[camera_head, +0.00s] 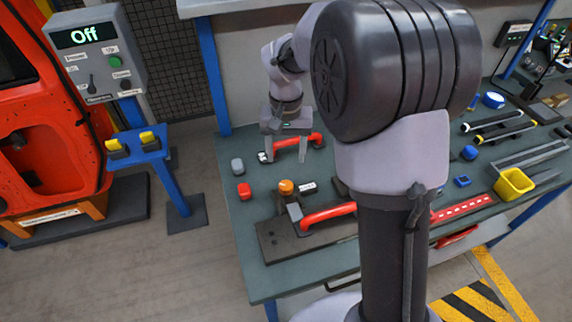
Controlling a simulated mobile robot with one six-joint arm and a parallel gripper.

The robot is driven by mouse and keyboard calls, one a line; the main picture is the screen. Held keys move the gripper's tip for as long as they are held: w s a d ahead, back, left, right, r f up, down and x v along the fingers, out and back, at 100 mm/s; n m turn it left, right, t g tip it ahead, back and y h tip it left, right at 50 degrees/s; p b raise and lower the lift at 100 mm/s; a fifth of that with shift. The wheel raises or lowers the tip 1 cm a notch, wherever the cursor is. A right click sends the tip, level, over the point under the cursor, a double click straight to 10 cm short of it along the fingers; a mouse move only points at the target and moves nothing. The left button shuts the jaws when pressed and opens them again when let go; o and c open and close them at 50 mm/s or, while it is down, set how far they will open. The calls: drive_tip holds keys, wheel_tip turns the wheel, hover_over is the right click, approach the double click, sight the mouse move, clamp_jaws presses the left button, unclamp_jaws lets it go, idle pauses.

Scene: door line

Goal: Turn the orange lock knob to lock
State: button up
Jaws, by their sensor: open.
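The orange lock knob (286,187) stands on the near left part of the workbench, beside a small white label (308,187) whose text is too small to read. My gripper (286,157) is above the bench, a little behind the orange knob in the picture. Its two fingers point down and are spread apart with nothing held between them. The gripper appears apart from the knob. The knob's exact turn angle cannot be told at this size.
A red handle (313,140) lies behind my gripper, and another red handle (328,214) is in front of the knob. A red knob (244,191) and a grey knob (237,166) stand to the left. A control box (96,55) reading "Off" is at upper left.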

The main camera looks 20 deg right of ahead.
wheel_tip(320, 180, up, 5)
drive_tip(key=shift+f+p, duration=0.1)
drive_tip(key=shift+p, duration=0.45)
